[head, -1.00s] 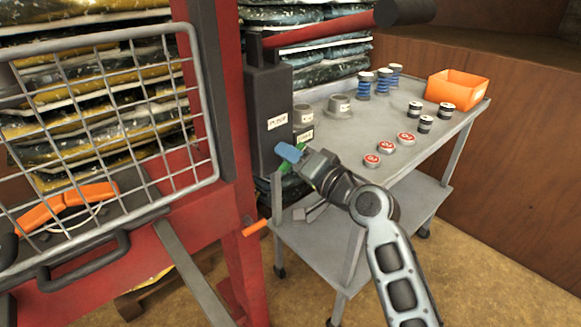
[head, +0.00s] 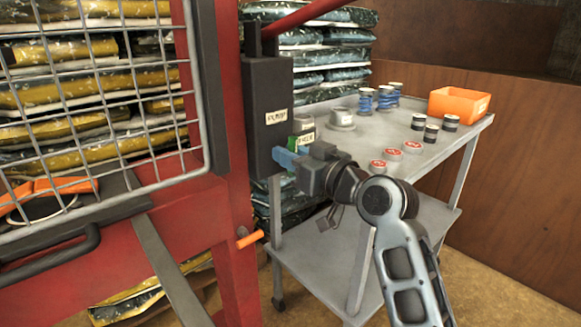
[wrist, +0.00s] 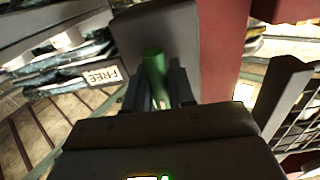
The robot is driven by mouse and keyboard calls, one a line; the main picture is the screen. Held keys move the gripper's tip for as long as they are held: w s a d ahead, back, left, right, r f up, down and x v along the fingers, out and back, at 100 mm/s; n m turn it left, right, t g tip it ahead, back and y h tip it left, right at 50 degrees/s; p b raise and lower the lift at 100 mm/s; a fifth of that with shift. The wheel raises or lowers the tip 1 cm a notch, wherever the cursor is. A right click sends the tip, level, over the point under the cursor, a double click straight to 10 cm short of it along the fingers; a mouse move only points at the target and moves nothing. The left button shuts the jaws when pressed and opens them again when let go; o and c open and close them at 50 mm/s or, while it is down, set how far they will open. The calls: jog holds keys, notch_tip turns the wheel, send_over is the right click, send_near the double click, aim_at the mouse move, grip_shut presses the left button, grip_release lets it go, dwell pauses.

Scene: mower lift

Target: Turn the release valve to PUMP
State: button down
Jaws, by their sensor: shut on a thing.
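The release valve's green lever (wrist: 154,75) shows in the wrist view between my two fingers, in front of the dark pump body. My gripper (wrist: 158,88) is shut on this lever. In the head view, my gripper (head: 287,160) with its blue fingers is at the lower right side of the dark pump box (head: 268,90), and the lever is mostly hidden by it. A label on the box front (head: 276,117) seems to read PUMP. A FREE label (wrist: 102,76) lies left of the lever in the wrist view.
A red frame (head: 225,110) with a wire mesh guard (head: 100,90) stands at the left. A grey trolley (head: 400,150) at the right carries cans, springs and an orange bin (head: 458,103). An orange peg (head: 250,239) sticks out of the frame low down.

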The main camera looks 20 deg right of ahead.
jog(key=shift+f+n+b, duration=0.1)
jog(key=shift+n+b, duration=0.7)
jog(key=shift+n, duration=0.4)
jog(key=c, duration=0.9)
grip_release()
jog(key=shift+c, duration=0.2)
jog(key=shift+s, duration=0.1)
jog(key=v, duration=0.7)
jog(key=shift+s, duration=0.25)
jog(key=shift+d, duration=0.1)
